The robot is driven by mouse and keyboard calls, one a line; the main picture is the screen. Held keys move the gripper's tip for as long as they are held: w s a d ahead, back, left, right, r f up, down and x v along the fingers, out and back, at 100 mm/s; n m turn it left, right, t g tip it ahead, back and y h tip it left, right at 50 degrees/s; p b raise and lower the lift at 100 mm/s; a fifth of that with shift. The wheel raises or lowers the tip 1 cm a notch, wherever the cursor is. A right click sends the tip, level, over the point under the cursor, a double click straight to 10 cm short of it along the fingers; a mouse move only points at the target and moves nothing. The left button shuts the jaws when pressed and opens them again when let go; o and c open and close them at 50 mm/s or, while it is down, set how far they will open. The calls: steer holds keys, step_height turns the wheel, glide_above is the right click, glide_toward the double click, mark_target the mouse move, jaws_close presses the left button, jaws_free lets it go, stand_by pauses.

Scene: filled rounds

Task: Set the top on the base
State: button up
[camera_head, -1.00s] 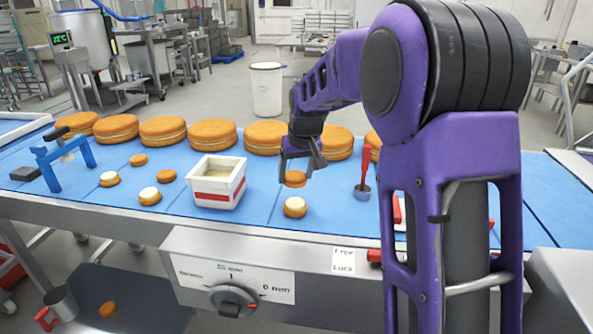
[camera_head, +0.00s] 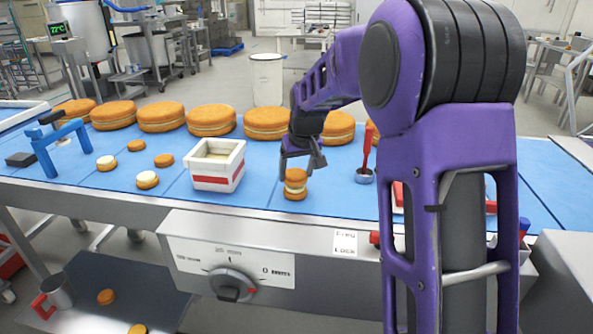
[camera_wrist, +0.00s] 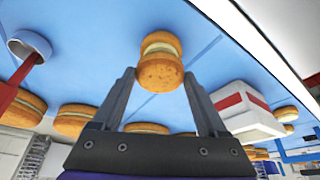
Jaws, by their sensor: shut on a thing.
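My gripper (camera_head: 302,160) is shut on the top (camera_head: 296,174), a small golden-brown round of cake. The base (camera_head: 296,194), a like round with pale cream filling on it, stands on the blue belt right under the top. In the wrist view the top (camera_wrist: 160,74) lies between the fingertips (camera_wrist: 159,80), with the pale filling and the base (camera_wrist: 158,37) lined up behind it. The top looks level and about centred over the base. It touches the filling or is very close above it; I cannot tell which.
A white and red tub (camera_head: 215,166) stands left of the stack. A red-handled ladle (camera_head: 365,173) stands to the right. Large filled rounds (camera_head: 211,120) line the belt's far side. Small rounds (camera_head: 147,180) and a blue frame (camera_head: 62,147) are at the left.

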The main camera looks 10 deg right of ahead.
steer(key=shift+f+b, duration=0.4)
steer(key=shift+f, duration=0.4)
stand_by(1.1)
steer(key=o, duration=0.8)
steer(key=shift+r+p, duration=2.65)
steer(key=shift+r, duration=0.9)
